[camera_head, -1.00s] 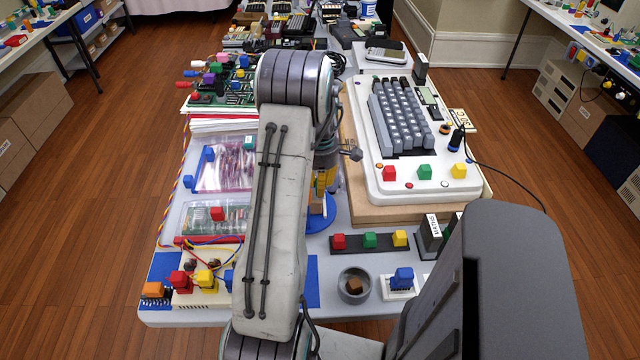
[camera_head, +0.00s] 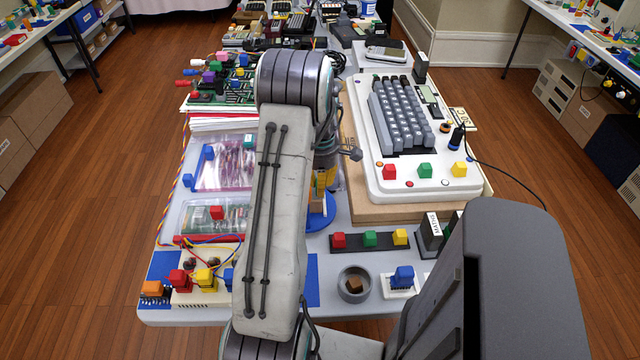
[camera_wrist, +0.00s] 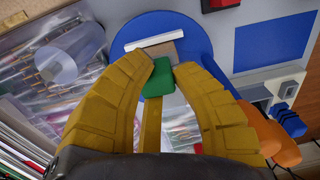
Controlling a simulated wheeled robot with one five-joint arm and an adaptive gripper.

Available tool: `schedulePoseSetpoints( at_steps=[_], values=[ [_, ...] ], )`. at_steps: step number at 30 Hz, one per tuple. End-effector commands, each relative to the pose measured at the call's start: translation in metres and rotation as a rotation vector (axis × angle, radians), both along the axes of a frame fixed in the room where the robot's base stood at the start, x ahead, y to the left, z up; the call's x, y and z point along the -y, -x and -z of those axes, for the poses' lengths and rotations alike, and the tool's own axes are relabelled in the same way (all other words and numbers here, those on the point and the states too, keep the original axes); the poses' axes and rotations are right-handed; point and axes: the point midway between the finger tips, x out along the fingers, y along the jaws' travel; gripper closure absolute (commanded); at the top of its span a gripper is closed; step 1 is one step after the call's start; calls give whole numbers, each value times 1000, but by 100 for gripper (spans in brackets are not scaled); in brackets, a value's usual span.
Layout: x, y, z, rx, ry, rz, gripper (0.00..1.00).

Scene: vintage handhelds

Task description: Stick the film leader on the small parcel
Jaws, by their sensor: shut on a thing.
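In the wrist view my gripper (camera_wrist: 163,68) has its yellow fingers closed on a small green piece (camera_wrist: 157,80), which I take to be the film leader. A small tan block (camera_wrist: 164,51), seemingly the small parcel, shows just beyond the fingertips on a round blue disc (camera_wrist: 191,25). The green piece overlaps the tan block's near edge in this view; I cannot tell whether they touch. In the head view my arm hides most of the gripper, and the blue disc (camera_head: 325,222) shows beside it.
A white strip (camera_wrist: 150,40) lies by the tan block. Clear cases (camera_head: 215,215) are to the left, a white keyboard unit (camera_head: 440,185) to the right. A row of coloured keys (camera_head: 370,241) and a grey bowl (camera_head: 354,284) stand nearer.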

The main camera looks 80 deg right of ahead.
Motion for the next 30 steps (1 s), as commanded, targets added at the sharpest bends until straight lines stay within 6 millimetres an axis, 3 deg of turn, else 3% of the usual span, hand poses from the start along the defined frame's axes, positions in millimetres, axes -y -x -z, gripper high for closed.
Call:
schedulePoseSetpoints(
  at_steps=[28, 29, 30],
  values=[
    [-1, 0, 7, 0, -2, 0, 95],
    [-1, 0, 7, 0, -2, 0, 75],
    [-1, 0, 7, 0, -2, 0, 71]
  ],
)
